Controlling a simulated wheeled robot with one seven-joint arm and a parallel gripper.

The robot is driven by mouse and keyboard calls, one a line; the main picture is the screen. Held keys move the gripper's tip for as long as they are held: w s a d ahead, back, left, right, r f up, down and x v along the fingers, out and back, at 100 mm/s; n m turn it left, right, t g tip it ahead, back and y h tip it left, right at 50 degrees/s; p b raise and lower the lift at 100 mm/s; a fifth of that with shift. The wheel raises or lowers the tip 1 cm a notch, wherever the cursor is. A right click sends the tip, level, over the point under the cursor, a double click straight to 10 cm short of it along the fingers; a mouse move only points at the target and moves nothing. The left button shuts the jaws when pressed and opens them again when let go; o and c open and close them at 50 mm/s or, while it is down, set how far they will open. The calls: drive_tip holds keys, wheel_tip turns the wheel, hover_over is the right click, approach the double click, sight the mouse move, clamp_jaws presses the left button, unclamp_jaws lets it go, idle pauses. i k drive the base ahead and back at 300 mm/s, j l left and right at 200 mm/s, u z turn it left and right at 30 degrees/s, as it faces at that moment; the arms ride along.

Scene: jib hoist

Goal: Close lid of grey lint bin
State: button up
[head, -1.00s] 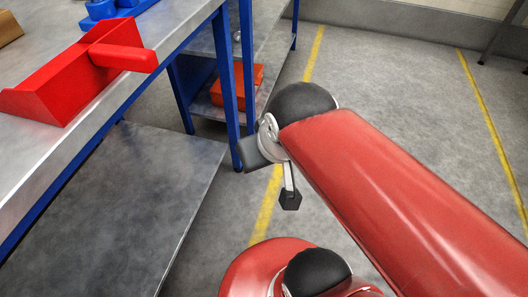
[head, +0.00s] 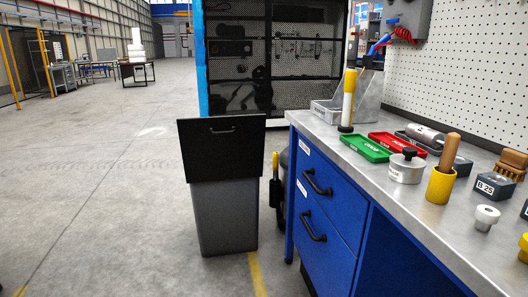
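The grey lint bin (head: 224,218) stands on the floor left of the blue workbench. Its black lid (head: 222,155) is open and raised, standing nearly upright above the bin body with its broad face towards me. A small dark handle (head: 222,130) sits near the lid's upper edge. The bin's opening and inside do not show. My gripper and arm are not in view.
The blue workbench (head: 329,202) with drawers stands close to the bin's right, with tools, trays (head: 366,147) and cups on top. A dark mesh-front cabinet (head: 264,62) stands behind. A yellow-handled item (head: 275,180) is between bin and bench. Floor at left is clear.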

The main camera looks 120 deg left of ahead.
sight(213, 148)
drive_tip(key=u, duration=4.1)
drive_tip(key=i+j, duration=0.2)
drive_tip(key=i, duration=0.35)
